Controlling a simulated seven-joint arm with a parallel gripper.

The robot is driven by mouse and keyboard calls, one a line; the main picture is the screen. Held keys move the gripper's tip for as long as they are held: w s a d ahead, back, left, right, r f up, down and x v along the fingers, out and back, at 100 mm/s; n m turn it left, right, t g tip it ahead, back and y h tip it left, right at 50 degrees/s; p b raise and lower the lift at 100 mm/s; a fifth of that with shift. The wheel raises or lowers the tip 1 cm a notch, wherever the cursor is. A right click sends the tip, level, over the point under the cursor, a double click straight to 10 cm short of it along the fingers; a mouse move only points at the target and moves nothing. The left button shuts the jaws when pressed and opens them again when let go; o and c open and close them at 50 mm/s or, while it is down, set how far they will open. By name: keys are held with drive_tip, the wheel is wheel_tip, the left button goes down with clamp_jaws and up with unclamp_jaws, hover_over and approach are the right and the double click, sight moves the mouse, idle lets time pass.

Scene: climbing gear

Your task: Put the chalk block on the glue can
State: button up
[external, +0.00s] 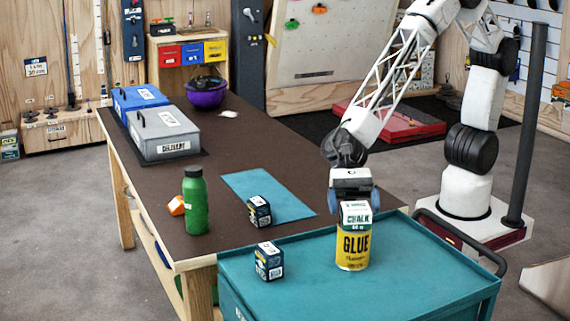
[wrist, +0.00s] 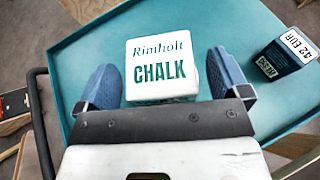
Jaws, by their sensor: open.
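The chalk block (external: 356,216), white with a green band, sits upright on top of the yellow glue can (external: 353,250). The can stands on the teal cart top. My gripper (external: 354,199) is right above the can, pointing down, with its blue fingers on either side of the block. In the wrist view the block's top (wrist: 162,68) lies between the open fingers of my gripper (wrist: 162,64), with a gap visible on each side. The block hides the can in the wrist view.
A dark small box (external: 269,261) stands on the teal cart (external: 420,275), left of the can. On the brown table are a green bottle (external: 195,202), another dark box (external: 259,212) on a blue mat (external: 245,184), a grey case (external: 165,136) and a purple bowl (external: 206,96).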

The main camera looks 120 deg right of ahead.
drive_tip(key=v, duration=1)
drive_tip(key=shift+s+d, duration=0.1)
idle(0.6)
drive_tip(key=d+r+m+t+h, duration=0.6)
drive_tip(key=d+r+m, duration=0.35)
drive_tip(key=m, duration=0.55)
drive_tip(key=s+d+r+m+h, duration=0.4)
drive_tip(key=s+d+m+h, duration=0.3)
drive_tip(key=m, duration=0.6)
drive_tip(key=s+d+f+m+g, duration=0.1)
drive_tip(key=s+m+g, duration=0.3)
drive_tip(key=s+m, duration=0.7)
drive_tip(key=s+d+f+m+g, duration=0.1)
drive_tip(key=s+m+g, duration=0.3)
drive_tip(key=s+m, duration=0.6)
drive_tip(key=s+d, duration=0.1)
drive_tip(key=s, duration=0.5)
drive_tip(key=shift+f+m, duration=0.2)
drive_tip(key=shift+m, duration=0.2)
